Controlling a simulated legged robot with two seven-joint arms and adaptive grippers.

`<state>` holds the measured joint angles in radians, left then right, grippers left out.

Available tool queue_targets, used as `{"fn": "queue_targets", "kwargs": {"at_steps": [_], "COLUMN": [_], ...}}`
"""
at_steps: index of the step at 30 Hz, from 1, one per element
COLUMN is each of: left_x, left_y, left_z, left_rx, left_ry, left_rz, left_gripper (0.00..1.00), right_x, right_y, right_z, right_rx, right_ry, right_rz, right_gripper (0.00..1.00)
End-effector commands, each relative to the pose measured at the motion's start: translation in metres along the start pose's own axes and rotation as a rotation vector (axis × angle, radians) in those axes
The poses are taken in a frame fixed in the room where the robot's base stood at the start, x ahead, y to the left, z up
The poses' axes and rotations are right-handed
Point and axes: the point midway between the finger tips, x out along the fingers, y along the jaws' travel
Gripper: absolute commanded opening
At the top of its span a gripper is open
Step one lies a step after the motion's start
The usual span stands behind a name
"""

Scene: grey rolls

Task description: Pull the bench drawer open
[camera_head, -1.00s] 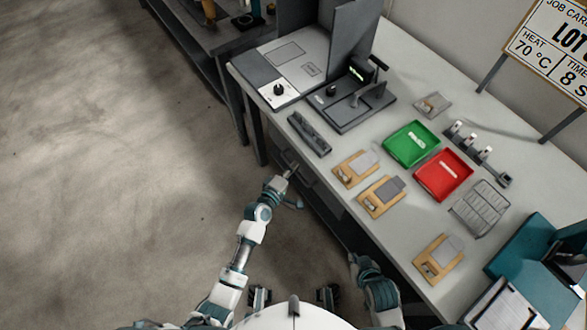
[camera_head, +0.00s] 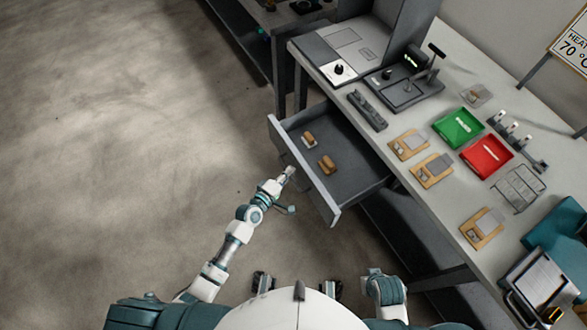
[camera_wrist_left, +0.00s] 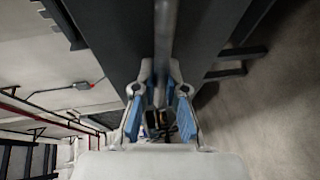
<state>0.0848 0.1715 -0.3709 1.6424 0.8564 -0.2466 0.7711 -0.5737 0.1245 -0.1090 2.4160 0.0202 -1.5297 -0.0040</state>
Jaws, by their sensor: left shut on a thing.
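The bench drawer (camera_head: 350,170) stands pulled well out from under the bench, its grey inside in view. Two small brown-and-white items (camera_head: 327,164) lie in it. My left gripper (camera_head: 288,173) is at the outside of the drawer front (camera_head: 303,172), near its middle. In the left wrist view, the blue-padded fingers (camera_wrist_left: 161,100) are shut around a pale bar, the drawer handle (camera_wrist_left: 163,60). The handle is too small to make out in the head view. My right arm (camera_head: 385,290) is low at the bottom; its gripper's fingers cannot be made out.
The bench top (camera_head: 400,190) holds a green tray (camera_head: 458,128), a red tray (camera_head: 487,156), several wooden boards with grey plates (camera_head: 432,170) and a lever press (camera_head: 405,85). Open floor (camera_head: 120,150) lies to the left of the drawer.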

Motion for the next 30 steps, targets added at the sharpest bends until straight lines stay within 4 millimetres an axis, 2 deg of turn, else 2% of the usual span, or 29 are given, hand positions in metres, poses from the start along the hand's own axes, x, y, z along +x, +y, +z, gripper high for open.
{"fn": "queue_targets", "kwargs": {"at_steps": [1, 12, 26, 27, 28, 30], "left_x": [-0.008, -0.045, -0.050, -0.050, -0.050, -0.050], "left_y": [-0.010, -0.019, -0.020, -0.020, -0.020, -0.020], "left_z": [0.005, -0.012, -0.014, -0.014, -0.014, -0.015], "left_rx": [-0.003, -0.007, -0.010, -0.010, -0.010, -0.009], "left_ry": [-0.015, -0.015, -0.015, -0.015, -0.014, -0.013], "left_rz": [-0.019, -0.016, -0.016, -0.016, -0.016, -0.015], "left_gripper": [0.00, 0.00, 0.00, 0.16, 0.23, 0.23], "right_x": [0.001, 0.001, 0.000, 0.000, 0.000, 0.000], "right_y": [0.001, -0.003, -0.003, -0.003, -0.003, -0.003], "right_z": [0.000, -0.001, -0.001, -0.001, -0.001, -0.001], "right_rx": [0.000, 0.000, -0.001, -0.001, -0.001, -0.001], "right_ry": [0.000, 0.000, 0.000, 0.000, 0.000, 0.000], "right_rz": [0.001, 0.007, 0.006, 0.006, 0.006, 0.006], "right_gripper": [0.00, 0.00, 0.00, 0.00, 0.00, 0.00]}}
